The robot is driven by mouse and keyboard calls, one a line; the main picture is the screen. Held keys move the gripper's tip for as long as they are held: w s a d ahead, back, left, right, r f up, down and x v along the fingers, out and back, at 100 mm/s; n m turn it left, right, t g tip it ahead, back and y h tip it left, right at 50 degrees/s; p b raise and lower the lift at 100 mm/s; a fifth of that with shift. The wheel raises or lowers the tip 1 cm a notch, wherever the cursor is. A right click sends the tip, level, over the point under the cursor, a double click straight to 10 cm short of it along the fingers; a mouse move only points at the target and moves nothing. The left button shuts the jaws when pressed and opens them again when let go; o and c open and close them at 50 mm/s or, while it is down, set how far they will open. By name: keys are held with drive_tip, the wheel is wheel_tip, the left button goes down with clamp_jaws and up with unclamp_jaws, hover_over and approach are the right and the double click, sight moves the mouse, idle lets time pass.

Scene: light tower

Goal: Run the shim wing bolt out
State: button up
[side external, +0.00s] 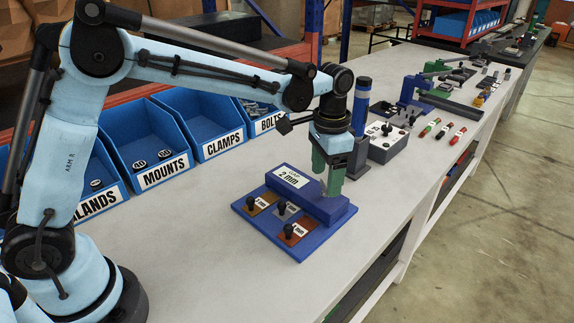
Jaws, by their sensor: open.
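A blue shim fixture (262,232) lies on the bench, with a raised block labelled "GAP 2 mm" (291,178) along its back. Three shim plates with black knobs lie on its front part: a yellow-brown one (265,197) at left, a grey one (287,216) in the middle and an orange-brown one (301,226) at right. My gripper (330,193) points down over the right end of the raised block, its green fingers open. A small pale piece shows between the fingers. I cannot tell whether it is the wing bolt, or whether the fingers touch it.
Blue bins labelled MOUNTS (164,171), CLAMPS (222,145) and BOLTS line the bench's back left. The bench (195,238) is clear in front of the bins.

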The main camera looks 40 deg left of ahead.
sight(325, 184)
drive_tip(key=shift+f, duration=0.8)
drive_tip(key=c, duration=1.1)
drive_tip(key=shift+o, duration=0.2)
drive_tip(key=shift+n, duration=0.9)
drive_tip(key=o, duration=1.1)
drive_tip(key=shift+c, duration=0.2)
wheel_tip(325, 184, up, 12)
